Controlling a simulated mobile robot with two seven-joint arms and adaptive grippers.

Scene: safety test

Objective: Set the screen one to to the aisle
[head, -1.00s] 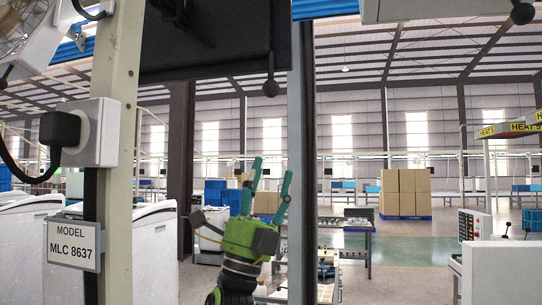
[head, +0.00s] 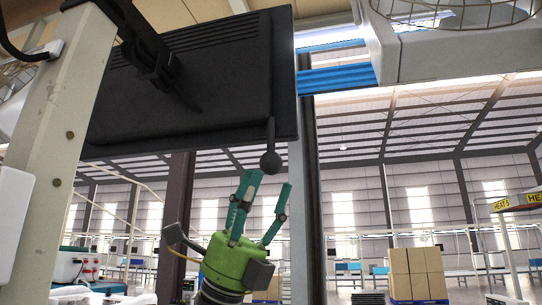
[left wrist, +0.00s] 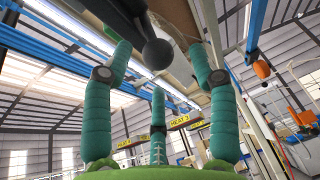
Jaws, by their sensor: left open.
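The screen (head: 225,85) is a black panel seen from behind, hung on a black arm at the upper left of the head view. A black knob (head: 270,161) on a short stem hangs from its lower right corner. My left gripper (head: 264,190), green with teal fingers, points up just below the knob, its fingers open. In the left wrist view the knob (left wrist: 157,53) shows between the open teal fingers, and I cannot tell whether they touch it. The screen's front is hidden. My right gripper is not in view.
A pale post (head: 55,130) stands at the left, beside the screen's mount. A grey fan housing (head: 455,50) hangs at the upper right, near a blue beam (head: 340,78). Stacked cardboard boxes (head: 418,273) stand far off at the lower right.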

